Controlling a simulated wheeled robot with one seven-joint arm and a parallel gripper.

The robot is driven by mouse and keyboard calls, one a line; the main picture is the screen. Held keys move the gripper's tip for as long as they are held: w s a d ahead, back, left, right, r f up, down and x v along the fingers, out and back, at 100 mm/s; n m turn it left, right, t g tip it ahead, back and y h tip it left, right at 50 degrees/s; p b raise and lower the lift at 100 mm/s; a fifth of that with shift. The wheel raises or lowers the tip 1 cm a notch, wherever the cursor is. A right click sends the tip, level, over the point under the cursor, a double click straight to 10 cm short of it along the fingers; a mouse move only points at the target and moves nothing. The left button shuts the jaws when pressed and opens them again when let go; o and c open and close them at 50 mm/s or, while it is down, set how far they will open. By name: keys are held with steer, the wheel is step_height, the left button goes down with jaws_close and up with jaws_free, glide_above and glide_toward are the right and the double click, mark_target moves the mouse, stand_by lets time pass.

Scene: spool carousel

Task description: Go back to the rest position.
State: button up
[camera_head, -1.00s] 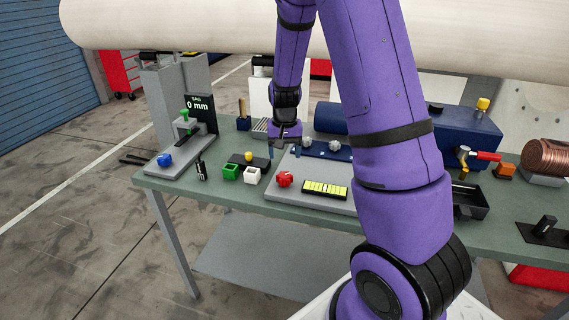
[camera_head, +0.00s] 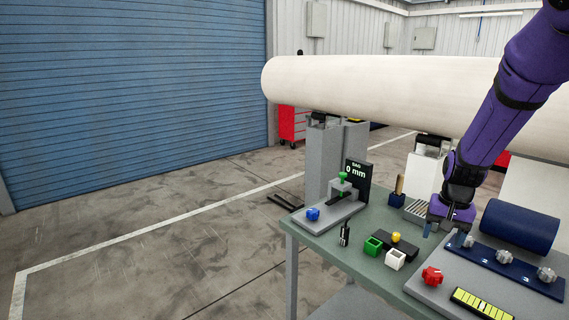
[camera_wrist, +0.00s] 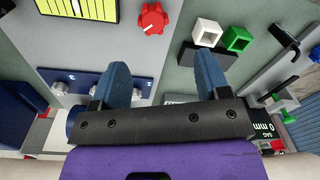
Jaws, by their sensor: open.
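My gripper (camera_head: 444,232) hangs over the green-grey workbench (camera_head: 335,248), between the small blocks and the dark blue knob panel. In the wrist view its two blue fingers (camera_wrist: 165,75) are spread apart, with nothing between them but the bench and a grey board edge below. My purple arm comes in from the upper right in the head view.
On the bench are a green block (camera_head: 372,246), a white block (camera_head: 395,259), a red knob (camera_head: 432,276), a blue panel with knobs (camera_head: 512,266) and a gauge stand reading 0 mm (camera_head: 357,173). A big pale roll (camera_head: 370,82) spans behind. Open floor lies left.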

steer(key=s+a+r+n+t, duration=0.2)
steer(key=s+a+r, duration=0.3)
steer(key=s+r, duration=0.35)
steer(key=s+a+r+n+t, duration=0.15)
steer(key=s+a+r, duration=0.25)
steer(key=s+r, duration=0.45)
steer(key=s+a+r+n+t, duration=0.1)
steer(key=s+r, duration=0.3)
steer(key=s, duration=0.4)
steer(key=shift+s+a+r+n, duration=0.15)
steer(key=shift+s+a+n, duration=0.1)
steer(key=shift+a+n, duration=0.5)
stand_by(1.7)
